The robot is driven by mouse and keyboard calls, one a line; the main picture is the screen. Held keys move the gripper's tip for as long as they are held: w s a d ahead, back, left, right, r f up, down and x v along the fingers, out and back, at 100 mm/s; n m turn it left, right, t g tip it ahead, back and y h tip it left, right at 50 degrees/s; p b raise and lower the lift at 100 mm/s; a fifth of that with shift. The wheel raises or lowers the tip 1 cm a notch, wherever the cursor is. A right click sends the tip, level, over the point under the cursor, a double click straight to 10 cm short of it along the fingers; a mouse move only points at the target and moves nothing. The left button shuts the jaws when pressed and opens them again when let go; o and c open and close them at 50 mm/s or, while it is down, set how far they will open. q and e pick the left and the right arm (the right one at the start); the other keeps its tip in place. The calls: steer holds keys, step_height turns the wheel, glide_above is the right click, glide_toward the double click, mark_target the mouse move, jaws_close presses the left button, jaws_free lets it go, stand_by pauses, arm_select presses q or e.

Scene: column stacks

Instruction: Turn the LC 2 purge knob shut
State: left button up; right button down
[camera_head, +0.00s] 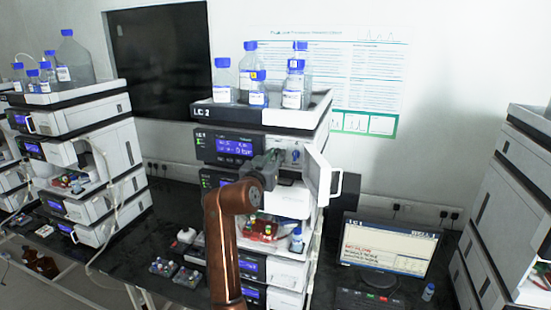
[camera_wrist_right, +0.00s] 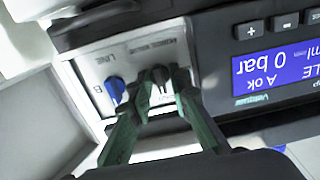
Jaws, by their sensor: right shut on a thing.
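The LC 2 stack (camera_head: 205,112) stands in the middle of the head view, with its name on the top tray. Its pump panel shows a dark knob (camera_wrist_right: 160,75), which I take for the purge knob, beside a blue knob (camera_wrist_right: 115,88) in the right wrist view. My right gripper (camera_wrist_right: 161,80) has its two green fingers on either side of the dark knob and is shut on it. In the head view my right gripper (camera_head: 272,162) is at the panel and hides the dark knob; the blue knob (camera_head: 295,154) shows just right of it. My left gripper is not in view.
The pump's white door (camera_head: 318,178) stands open to the right of the panel. The pump display (camera_wrist_right: 275,62) reads 0 bar. Blue-capped bottles (camera_head: 222,76) stand on top of the stack. A monitor (camera_head: 386,246) is at the right, and another stack (camera_head: 90,120) at the left.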

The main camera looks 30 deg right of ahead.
steer(key=shift+f, duration=0.2)
stand_by(0.3)
steer(key=c, duration=2.1)
jaws_free()
steer(key=shift+r, duration=0.1)
steer(key=v, duration=1.2)
